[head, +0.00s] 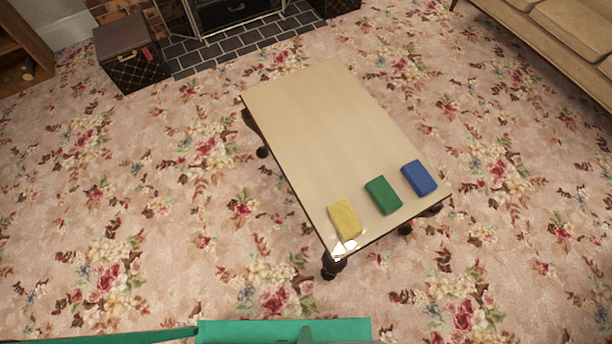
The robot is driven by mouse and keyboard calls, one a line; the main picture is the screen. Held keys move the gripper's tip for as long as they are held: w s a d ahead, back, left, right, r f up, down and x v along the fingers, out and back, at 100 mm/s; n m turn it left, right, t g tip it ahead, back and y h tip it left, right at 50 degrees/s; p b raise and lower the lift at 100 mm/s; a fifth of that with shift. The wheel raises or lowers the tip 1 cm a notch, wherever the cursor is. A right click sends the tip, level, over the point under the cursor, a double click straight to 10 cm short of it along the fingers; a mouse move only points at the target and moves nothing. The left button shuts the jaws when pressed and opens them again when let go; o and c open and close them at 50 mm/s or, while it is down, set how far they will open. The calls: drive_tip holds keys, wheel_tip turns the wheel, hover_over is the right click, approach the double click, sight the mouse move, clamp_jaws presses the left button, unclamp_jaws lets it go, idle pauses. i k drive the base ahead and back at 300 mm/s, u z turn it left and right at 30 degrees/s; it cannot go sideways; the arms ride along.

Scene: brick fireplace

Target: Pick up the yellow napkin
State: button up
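The yellow napkin (344,218) is a small folded rectangle lying flat near the front left corner of a low wooden table (310,115). A green folded napkin (383,195) lies just to its right, with a gap between them. A blue folded napkin (419,178) lies further right, near the table's right edge. My gripper is not in view, and nothing touches the yellow napkin.
Flowered carpet around the table is open, with free floor between me and it. A brown box (128,60) and a tiled hearth (225,45) are at the back left. A beige sofa (545,35) stands at the upper right. The far part of the tabletop is bare.

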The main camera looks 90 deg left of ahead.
sight(342, 213)
drive_tip(key=u, duration=0.4)
drive_tip(key=k, duration=1)
drive_tip(key=u, duration=0.9)
drive_tip(key=i, duration=1.05)
drive_tip(key=u, duration=0.55)
drive_tip(key=k, duration=0.5)
drive_tip(key=z, duration=2.1)
drive_tip(key=k, duration=0.2)
drive_tip(key=u, duration=0.25)
